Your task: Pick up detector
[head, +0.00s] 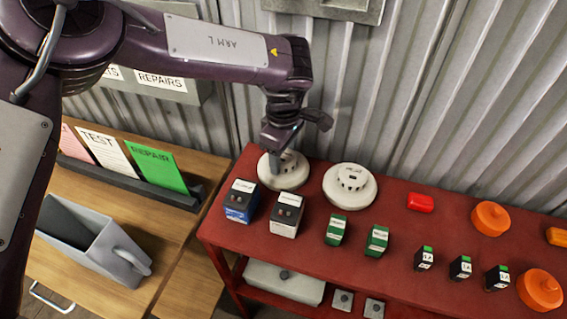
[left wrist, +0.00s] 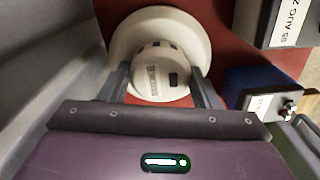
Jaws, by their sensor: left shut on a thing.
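Two round white detectors stand side by side at the back of the red table. My left gripper (head: 287,150) is over the left detector (head: 291,176), with its fingers down at the detector's raised middle. In the left wrist view this detector (left wrist: 160,50) sits between the two fingers (left wrist: 162,88), which are shut on its raised part. Its wide base appears to be at the table top; I cannot tell if it is lifted. The other detector (head: 350,186) stands just to the right, untouched. My right gripper is not in view.
A blue battery (head: 241,202) and a black-and-white one (head: 286,214) stand in front of the held detector. Green blocks (head: 336,229), small black blocks (head: 424,258), a red piece (head: 420,202) and orange discs (head: 490,218) lie rightward. A corrugated wall (head: 420,90) rises close behind.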

